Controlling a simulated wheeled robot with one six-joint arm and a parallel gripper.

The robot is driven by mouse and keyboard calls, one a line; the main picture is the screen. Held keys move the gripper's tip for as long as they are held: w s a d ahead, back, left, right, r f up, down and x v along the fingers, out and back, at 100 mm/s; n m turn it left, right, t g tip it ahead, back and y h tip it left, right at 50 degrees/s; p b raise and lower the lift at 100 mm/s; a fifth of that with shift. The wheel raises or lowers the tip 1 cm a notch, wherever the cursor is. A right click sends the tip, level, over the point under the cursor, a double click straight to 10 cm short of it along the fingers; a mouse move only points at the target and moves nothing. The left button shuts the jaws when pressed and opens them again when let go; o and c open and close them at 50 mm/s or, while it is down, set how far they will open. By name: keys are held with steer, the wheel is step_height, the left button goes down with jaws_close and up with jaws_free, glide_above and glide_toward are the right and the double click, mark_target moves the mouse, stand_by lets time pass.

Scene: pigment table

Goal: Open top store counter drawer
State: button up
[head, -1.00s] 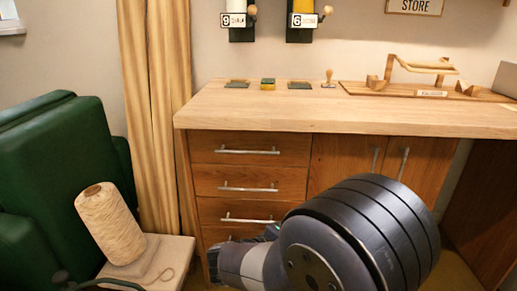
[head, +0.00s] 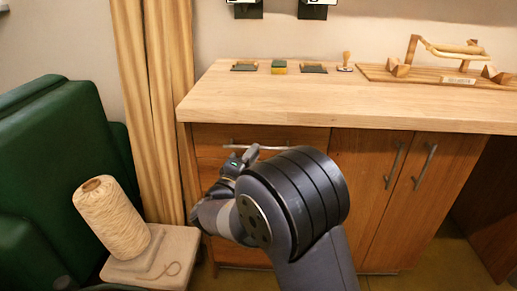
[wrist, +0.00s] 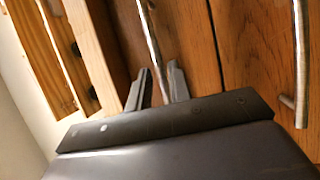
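The store counter (head: 330,104) is a wooden cabinet with a pale top. Its top drawer (head: 310,136) is at the upper left of the front and looks shut. The drawer's silver bar handle (head: 270,147) is partly hidden by my arm in the head view. My gripper (head: 252,154) is at this handle. In the wrist view, the bar handle (wrist: 152,30) runs down between the two fingers of my gripper (wrist: 160,88). The fingers stand apart, with a gap at the left finger; the right finger is very close to the bar. The lower drawers are mostly hidden behind my arm.
Two cabinet doors (head: 378,165) with upright handles are right of the drawers. A cream thread cone (head: 112,218) stands on a small stand (head: 178,250) at the lower left, near a green chair (head: 50,150). Small blocks, a stamp (head: 345,60) and a wooden tool lie on the counter.

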steer(key=shift+x, duration=1.8)
jaws_close()
